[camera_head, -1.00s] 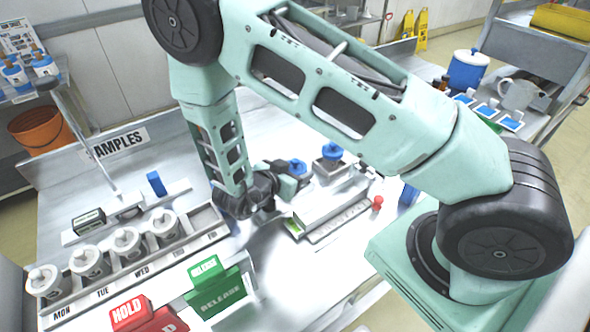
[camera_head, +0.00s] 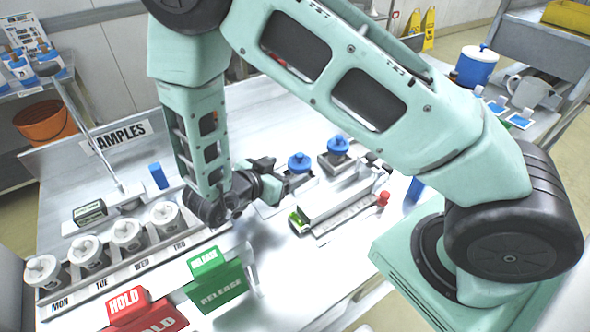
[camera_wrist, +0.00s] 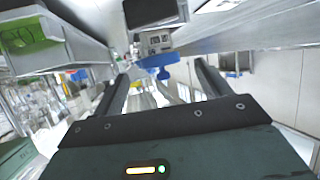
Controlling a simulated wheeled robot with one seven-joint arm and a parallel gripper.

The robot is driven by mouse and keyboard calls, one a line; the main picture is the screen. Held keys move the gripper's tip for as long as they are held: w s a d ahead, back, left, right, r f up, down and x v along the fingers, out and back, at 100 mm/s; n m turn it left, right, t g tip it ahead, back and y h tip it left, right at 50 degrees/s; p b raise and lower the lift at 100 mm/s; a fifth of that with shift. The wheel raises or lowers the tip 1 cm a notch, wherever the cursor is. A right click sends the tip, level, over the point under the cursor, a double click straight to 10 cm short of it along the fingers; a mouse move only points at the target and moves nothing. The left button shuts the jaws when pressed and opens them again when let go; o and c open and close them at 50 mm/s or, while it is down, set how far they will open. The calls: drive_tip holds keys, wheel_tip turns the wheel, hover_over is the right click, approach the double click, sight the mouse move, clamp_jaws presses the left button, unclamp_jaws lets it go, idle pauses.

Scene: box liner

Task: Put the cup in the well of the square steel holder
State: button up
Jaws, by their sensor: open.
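My gripper (camera_head: 283,183) is open, low and level, pointing right toward this nearer blue-lidded piece. In the wrist view my two fingers (camera_wrist: 158,85) are apart, with a blue round part (camera_wrist: 160,63) ahead between them. Nothing is seen held. I cannot tell whether the fingers touch it.
A long steel fixture (camera_head: 335,205) with a green end and a red knob (camera_head: 383,198) lies close right of the gripper. A rack of lidded white jars (camera_head: 127,235) stands left. Green RELEASE (camera_head: 218,285) and red HOLD (camera_head: 127,302) signs stand in front. Bare bench lies behind.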

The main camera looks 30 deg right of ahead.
drive_tip(key=v, duration=0.5)
drive_tip(key=shift+a+r+b, duration=0.1)
drive_tip(key=shift+b, duration=0.3)
